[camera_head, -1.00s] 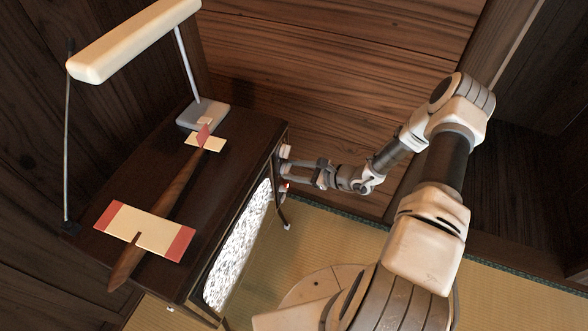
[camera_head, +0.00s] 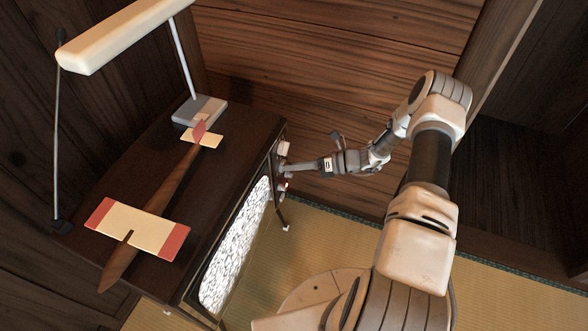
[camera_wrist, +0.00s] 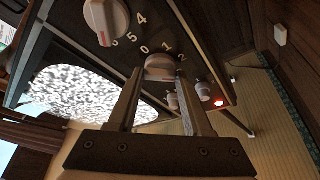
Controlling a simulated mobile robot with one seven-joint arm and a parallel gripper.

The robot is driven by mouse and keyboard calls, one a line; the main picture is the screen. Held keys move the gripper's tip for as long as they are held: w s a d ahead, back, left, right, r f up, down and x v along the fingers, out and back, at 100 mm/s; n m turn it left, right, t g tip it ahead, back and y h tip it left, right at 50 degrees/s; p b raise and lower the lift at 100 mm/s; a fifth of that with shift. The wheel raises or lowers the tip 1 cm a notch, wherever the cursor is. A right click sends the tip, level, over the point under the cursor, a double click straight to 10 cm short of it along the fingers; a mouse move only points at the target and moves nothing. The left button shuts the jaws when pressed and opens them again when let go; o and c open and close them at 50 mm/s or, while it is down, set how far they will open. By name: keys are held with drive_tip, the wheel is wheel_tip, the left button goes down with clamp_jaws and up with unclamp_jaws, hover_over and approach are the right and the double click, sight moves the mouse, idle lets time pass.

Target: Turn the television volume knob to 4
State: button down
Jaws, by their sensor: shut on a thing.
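The television (camera_head: 228,160) stands at the left with its screen (camera_head: 235,245) showing static. In the wrist view, its panel carries a large pale knob (camera_wrist: 105,20) at the top, with digits including 4 and 5 beside it. Below it is a second pale knob (camera_wrist: 160,66), with 0, 1 and 2 printed around its upper side. My gripper (camera_wrist: 160,82) is shut on this lower knob, one finger on each side. Its exact pointer setting is hard to read. In the head view my gripper (camera_head: 286,169) reaches the panel from the right; the fingers mostly hide the held knob.
Two small knobs (camera_wrist: 204,91) and a glowing red light (camera_wrist: 219,102) sit near the gripped knob. A lamp (camera_head: 200,110) and a wooden toy plane (camera_head: 140,228) rest on top of the television. A wooden wall is close behind my arm.

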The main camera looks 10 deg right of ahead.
drive_tip(key=m+y+b, duration=0.1)
drive_tip(key=m+b, duration=0.1)
drive_tip(key=m, duration=0.1)
drive_tip(key=m+y+b, duration=0.2)
drive_tip(key=m, duration=0.2)
drive_tip(key=f+m+y+b, duration=0.1)
drive_tip(key=m+y+b, duration=0.1)
drive_tip(key=m+b, duration=0.1)
drive_tip(key=shift+w+d+m, duration=0.1)
drive_tip(key=shift+m, duration=0.8)
drive_tip(key=shift+c, duration=1.6)
unclamp_jaws()
drive_tip(key=v, duration=1.7)
drive_tip(key=shift+d+p, duration=0.2)
drive_tip(key=shift+p, duration=0.2)
